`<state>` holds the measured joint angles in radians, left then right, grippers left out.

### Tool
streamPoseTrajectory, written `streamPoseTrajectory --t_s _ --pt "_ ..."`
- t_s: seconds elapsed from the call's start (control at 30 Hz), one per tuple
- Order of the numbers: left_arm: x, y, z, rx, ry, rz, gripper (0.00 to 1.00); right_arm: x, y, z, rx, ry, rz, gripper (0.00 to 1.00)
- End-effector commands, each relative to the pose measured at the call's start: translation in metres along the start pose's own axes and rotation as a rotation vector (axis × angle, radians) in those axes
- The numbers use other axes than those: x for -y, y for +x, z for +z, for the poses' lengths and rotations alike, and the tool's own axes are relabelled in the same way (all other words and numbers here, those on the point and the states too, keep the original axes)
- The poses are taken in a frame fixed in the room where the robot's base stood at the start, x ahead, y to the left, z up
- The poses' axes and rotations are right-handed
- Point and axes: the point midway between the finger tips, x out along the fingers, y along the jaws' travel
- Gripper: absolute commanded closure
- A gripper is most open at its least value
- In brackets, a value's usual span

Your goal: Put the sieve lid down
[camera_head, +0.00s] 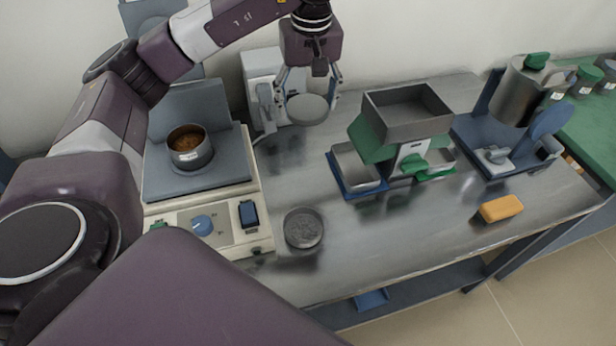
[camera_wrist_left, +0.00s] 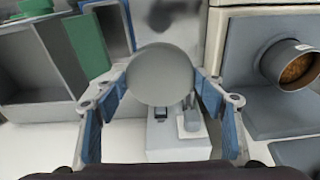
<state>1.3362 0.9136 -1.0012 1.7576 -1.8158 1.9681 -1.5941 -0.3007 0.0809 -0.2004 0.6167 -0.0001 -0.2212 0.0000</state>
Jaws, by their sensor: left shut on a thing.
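The sieve lid (camera_head: 306,110) is a round, flat grey disc, held above the back left part of the steel table. My left gripper (camera_head: 309,94) comes down from above and is shut on it, with one finger at each side of the rim. In the left wrist view, the lid (camera_wrist_left: 160,74) sits between the two blue-padded fingers, and the table shows beyond it. A dark, round, shallow dish (camera_head: 304,228) stands on the table near its front left; its inside looks grey and speckled. My right gripper is not in view.
A sieve shaker (camera_head: 202,224) with a pot (camera_head: 190,150) of brown grains stands left. A grey balance-like device (camera_head: 262,75) is behind the lid. A hopper splitter (camera_head: 408,115) with trays stands centre right. A yellow block (camera_head: 500,208) lies right. Table between dish and splitter is clear.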

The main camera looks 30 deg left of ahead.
Motion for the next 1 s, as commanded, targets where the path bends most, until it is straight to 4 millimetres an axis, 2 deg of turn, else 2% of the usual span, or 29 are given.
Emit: streamPoseTrajectory --t_s 0.17,0.6,0.7,0.87,1.0 --pt "0.005 0.025 -0.003 0.007 -0.043 -0.014 0.61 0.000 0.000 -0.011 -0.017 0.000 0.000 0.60" --pt "0.005 0.135 0.015 0.007 -0.039 -0.013 0.61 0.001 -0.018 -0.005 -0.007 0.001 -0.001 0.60" --pt "0.005 0.150 0.018 0.006 -0.039 -0.011 0.61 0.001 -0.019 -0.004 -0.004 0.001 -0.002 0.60" --pt "0.004 0.163 0.020 0.006 -0.038 -0.010 0.61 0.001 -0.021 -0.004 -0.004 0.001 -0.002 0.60" --pt "0.005 0.183 0.023 0.007 -0.039 -0.011 0.61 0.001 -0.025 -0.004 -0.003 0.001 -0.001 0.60"
